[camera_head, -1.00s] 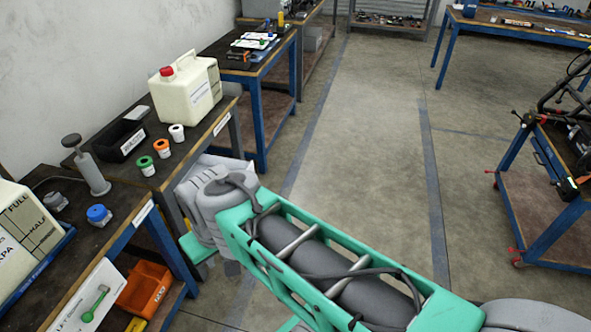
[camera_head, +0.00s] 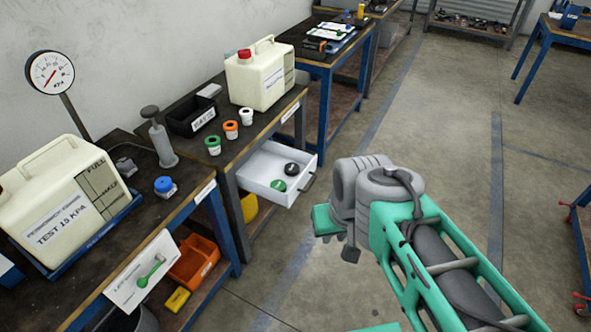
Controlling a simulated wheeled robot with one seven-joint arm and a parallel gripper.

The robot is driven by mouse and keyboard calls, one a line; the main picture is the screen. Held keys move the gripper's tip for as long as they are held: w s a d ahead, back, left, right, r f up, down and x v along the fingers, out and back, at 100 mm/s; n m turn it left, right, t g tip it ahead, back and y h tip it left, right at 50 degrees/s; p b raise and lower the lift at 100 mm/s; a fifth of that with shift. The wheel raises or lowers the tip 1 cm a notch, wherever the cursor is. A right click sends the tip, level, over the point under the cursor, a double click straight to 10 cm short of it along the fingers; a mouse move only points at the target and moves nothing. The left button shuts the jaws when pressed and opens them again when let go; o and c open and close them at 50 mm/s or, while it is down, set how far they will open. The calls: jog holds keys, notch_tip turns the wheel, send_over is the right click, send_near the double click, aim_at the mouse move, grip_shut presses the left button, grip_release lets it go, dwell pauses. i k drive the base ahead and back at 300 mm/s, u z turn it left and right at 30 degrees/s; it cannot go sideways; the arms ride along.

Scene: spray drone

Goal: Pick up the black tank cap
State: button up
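A black round cap (camera_head: 291,169) lies in an open white drawer (camera_head: 262,190) under the middle bench. A green round cap (camera_head: 278,185) lies in the same drawer, in front of and a little left of the black one. My gripper (camera_head: 338,238) is at the end of my green and grey arm, right of the drawer and apart from it.
The bench above the drawer bears a white jug with a red cap (camera_head: 260,78), a black bin (camera_head: 192,115) and several small capped pots (camera_head: 231,130). An orange bin (camera_head: 194,262) sits low at left.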

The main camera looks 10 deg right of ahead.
aim_at(291, 169)
jog(key=z, duration=0.4)
jog(key=i, duration=1.8)
jog(key=u, duration=2.55)
